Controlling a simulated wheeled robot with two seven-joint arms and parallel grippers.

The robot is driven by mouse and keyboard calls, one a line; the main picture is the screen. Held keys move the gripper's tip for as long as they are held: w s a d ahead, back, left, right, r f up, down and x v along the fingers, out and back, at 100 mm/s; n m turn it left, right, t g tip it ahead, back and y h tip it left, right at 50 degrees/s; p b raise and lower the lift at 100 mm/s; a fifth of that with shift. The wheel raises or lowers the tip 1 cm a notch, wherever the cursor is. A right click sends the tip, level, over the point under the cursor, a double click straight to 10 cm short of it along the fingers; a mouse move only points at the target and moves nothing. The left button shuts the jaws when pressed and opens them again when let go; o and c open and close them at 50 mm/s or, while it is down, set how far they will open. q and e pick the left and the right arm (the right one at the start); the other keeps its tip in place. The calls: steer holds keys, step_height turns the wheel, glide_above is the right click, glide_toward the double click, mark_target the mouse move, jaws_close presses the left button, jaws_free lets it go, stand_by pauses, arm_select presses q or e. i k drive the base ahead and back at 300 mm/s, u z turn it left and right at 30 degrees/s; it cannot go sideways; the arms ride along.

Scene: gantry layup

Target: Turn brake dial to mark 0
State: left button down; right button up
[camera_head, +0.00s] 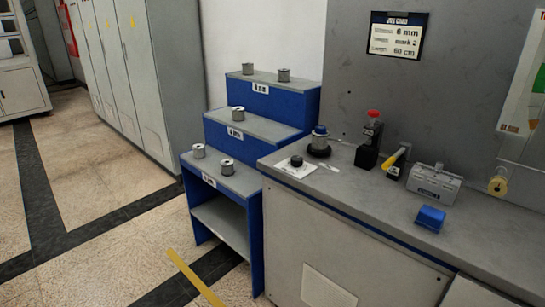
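A small black knob (296,161), which looks like the brake dial, sits on a white plate (284,169) near the left end of the grey bench top. The plate's marks and the knob's pointer are too small to read. Neither of my grippers is in view, and nothing touches the knob.
Beside the knob, a grey spool with a blue top (319,137) stands on a black base. Blue stepped shelves (262,122) hold several spools. A wall card reads "mark 2".

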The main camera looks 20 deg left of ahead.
mark_target(295, 161)
steer(key=u, duration=1.85)
steer(key=i, duration=1)
steer(key=z, duration=0.15)
